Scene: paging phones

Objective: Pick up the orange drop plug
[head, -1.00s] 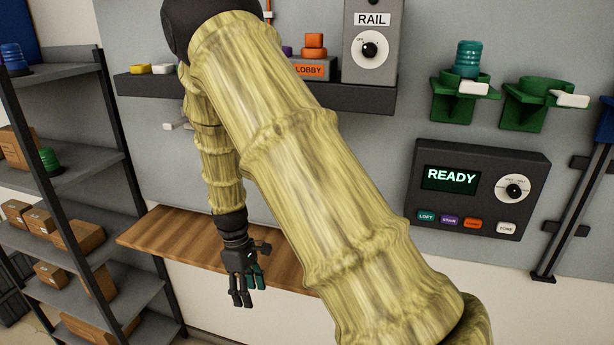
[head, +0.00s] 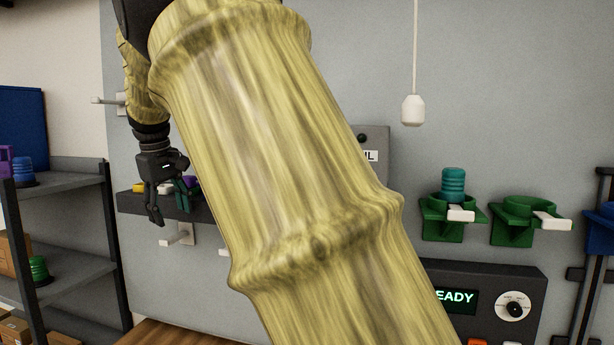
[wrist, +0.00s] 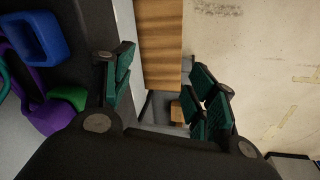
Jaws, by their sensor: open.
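The orange drop plug is not visible in either view now; my own arm covers much of the middle of the head view, including most of the dark shelf (head: 150,203). My gripper (head: 174,208) hangs fingers down in front of that shelf's left part. In the wrist view my gripper (wrist: 165,92) has its dark green finger pads wide apart, with nothing between them but the background far below.
A teal plug (head: 453,185) sits in a green wall holder (head: 440,222); another green holder (head: 516,228) is empty. A white pull handle (head: 412,110) hangs on a cord. Blue (wrist: 38,38) and purple (wrist: 48,115) pieces lie left of my fingers. A wooden surface (wrist: 160,40) is below.

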